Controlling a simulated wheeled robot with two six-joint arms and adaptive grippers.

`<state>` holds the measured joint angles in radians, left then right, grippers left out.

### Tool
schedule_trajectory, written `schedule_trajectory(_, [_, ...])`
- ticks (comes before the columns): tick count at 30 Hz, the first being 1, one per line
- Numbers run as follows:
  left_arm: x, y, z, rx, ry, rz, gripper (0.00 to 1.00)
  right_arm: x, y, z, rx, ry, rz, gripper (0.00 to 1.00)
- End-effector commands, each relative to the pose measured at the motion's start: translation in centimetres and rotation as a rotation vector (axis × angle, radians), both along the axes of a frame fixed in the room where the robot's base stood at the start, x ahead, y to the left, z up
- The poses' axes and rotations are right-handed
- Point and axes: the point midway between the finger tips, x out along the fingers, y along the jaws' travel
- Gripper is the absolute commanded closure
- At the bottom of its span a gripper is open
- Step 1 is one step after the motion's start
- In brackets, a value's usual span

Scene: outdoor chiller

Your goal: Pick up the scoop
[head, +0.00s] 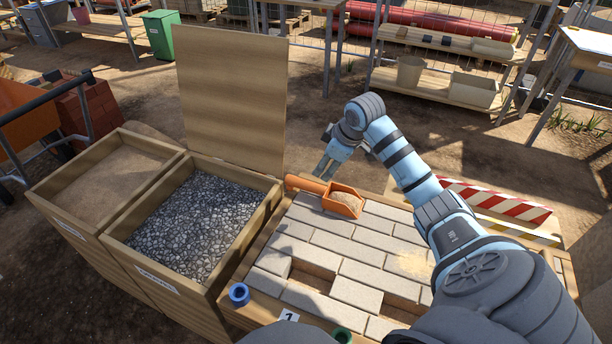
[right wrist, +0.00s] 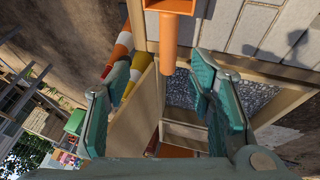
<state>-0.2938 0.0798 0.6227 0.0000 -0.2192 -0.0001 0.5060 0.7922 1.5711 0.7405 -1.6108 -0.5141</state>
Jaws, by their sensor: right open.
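The orange scoop (head: 342,203) lies on the pale brick paving at its far left corner, with sandy material in its pan. Its handle (head: 305,184) points left, toward the gravel bin. In the right wrist view the scoop's handle (right wrist: 168,45) comes down from the top, between and beyond the fingers. My right gripper (head: 325,170) is just behind the handle in the head view. In the right wrist view the gripper (right wrist: 160,72) is open, its green-padded fingers apart and nothing between them. My left gripper is not in view.
A wooden bin of grey gravel (head: 195,225) and a bin of sand (head: 110,180) stand left, with an upright wooden lid (head: 230,95) behind. The brick paving (head: 370,252) has open gaps. A striped barrier board (head: 495,200) lies right. A blue ring-shaped piece (head: 239,295) is near the front.

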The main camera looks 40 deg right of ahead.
Motion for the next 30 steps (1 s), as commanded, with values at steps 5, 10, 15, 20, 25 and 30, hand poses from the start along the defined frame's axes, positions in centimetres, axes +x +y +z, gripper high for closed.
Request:
schedule_trajectory(5, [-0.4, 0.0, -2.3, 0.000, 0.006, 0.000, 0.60, 2.6, 0.7, -4.8, 0.007, 0.001, 0.014, 0.51])
schedule_trajectory(10, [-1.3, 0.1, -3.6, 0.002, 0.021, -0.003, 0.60, 4.2, 0.8, -7.6, 0.005, 0.000, 0.020, 0.51])
schedule_trajectory(15, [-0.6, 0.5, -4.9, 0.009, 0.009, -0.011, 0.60, 4.6, 0.7, -10.3, 0.003, 0.001, 0.019, 0.51])
schedule_trajectory(20, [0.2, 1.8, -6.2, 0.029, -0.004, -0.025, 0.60, 5.4, 0.6, -12.8, 0.003, 0.002, 0.017, 0.51])
schedule_trajectory(25, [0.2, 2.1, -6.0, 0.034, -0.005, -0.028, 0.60, 5.5, 0.5, -12.8, 0.001, -0.001, 0.016, 0.51])
schedule_trajectory(30, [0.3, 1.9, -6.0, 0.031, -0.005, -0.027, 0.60, 5.5, 0.5, -12.7, 0.001, 0.001, 0.016, 0.69])
